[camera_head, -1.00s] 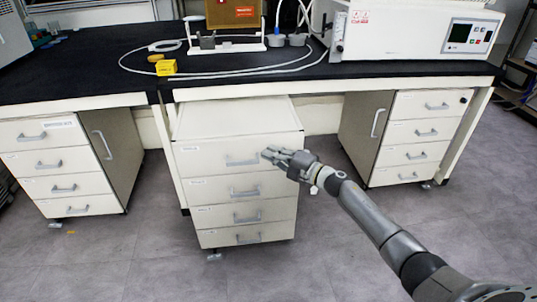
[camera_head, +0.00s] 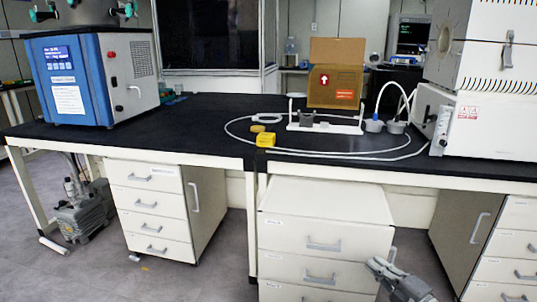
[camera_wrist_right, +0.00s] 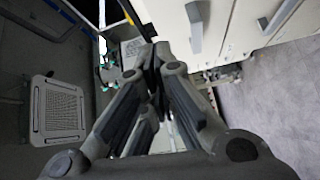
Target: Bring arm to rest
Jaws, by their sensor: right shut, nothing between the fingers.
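My right gripper (camera_head: 382,265) shows at the bottom right of the head view, in front of the middle drawer cabinet (camera_head: 325,215). In the right wrist view its fingers (camera_wrist_right: 160,62) are together, with nothing between them. Most of my right arm is out of the head view, below its lower edge. In the head view I cannot tell whether the gripper touches the cabinet front. The cabinet's drawers look closed. My left gripper is not in view.
A black-topped bench (camera_head: 185,130) runs across the scene, with a blue-and-white machine (camera_head: 85,80) on the left. A yellow block (camera_head: 265,140), a cardboard box (camera_head: 335,75) and looped tubing lie on it. A pump (camera_head: 85,212) stands on the floor. Grey floor is free at lower left.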

